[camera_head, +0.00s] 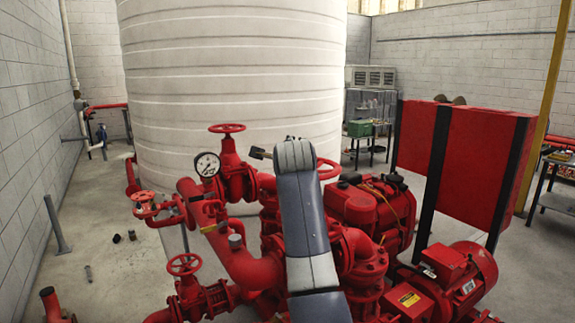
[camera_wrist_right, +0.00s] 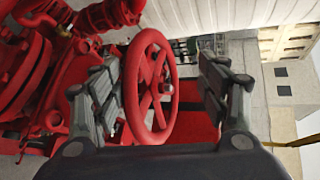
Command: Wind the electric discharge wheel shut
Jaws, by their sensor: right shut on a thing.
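A red spoked handwheel (camera_wrist_right: 134,82) stands between the fingers of my right gripper (camera_wrist_right: 162,65) in the right wrist view. The fingers lie on either side of its rim and the gripper is shut on it; the contact itself is hard to see. In the head view a red handwheel (camera_head: 328,167) shows partly behind my grey right arm and appears to be this one. That arm hides its left part and most of the valve below. My left gripper is not in view.
Other red handwheels stand at the upper left (camera_head: 227,128) and lower left (camera_head: 184,264). A pressure gauge (camera_head: 207,164) sits near them. A red motor (camera_head: 458,270) and a red panel (camera_head: 462,160) are on the right. A large white tank (camera_head: 235,80) stands behind.

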